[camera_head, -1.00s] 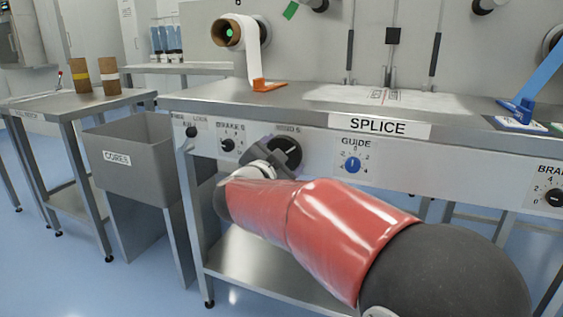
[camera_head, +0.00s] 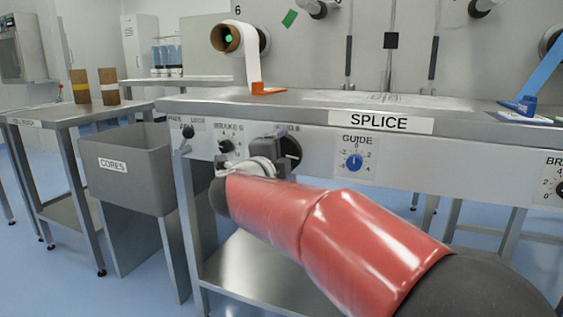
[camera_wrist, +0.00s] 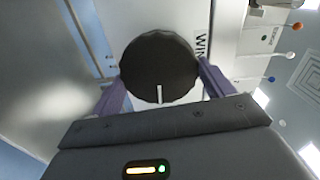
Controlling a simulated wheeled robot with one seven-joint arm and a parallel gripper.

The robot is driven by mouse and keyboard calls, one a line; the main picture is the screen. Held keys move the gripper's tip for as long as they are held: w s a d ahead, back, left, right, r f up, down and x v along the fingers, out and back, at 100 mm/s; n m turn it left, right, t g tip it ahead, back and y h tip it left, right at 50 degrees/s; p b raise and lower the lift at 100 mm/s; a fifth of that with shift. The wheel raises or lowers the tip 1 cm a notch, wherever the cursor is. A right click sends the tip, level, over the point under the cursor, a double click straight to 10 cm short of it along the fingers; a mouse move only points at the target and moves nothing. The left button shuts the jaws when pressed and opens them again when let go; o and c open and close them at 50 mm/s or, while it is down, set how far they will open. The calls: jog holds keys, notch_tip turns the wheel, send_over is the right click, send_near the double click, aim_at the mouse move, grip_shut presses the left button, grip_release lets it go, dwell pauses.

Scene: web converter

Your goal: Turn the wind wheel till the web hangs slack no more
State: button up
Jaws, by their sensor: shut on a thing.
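The wind wheel (camera_head: 291,152) is a black round knob on the front panel, partly hidden by my gripper in the head view. In the wrist view the wheel (camera_wrist: 160,60) shows a scalloped rim and a white mark pointing toward my palm. My gripper (camera_wrist: 162,82) is shut on the wheel, one purple finger on each side of it. In the head view my gripper (camera_head: 276,150) reaches the panel from the front. The white web (camera_head: 252,65) runs from a roll (camera_head: 228,40) down to an orange piece (camera_head: 267,89); I cannot tell how slack it is.
The brake knob (camera_head: 226,146) is close left of my gripper, with a black lever knob (camera_head: 187,132) beyond. The blue guide knob (camera_head: 354,162) is to the right, under the SPLICE label (camera_head: 379,122). A grey cores bin (camera_head: 125,170) stands left.

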jog(key=shift+f+m, duration=0.1)
jog(key=shift+m, duration=0.2)
dwell(0.4)
jog(key=o, duration=0.9)
jog(key=shift+o, duration=0.2)
jog(key=v, duration=0.8)
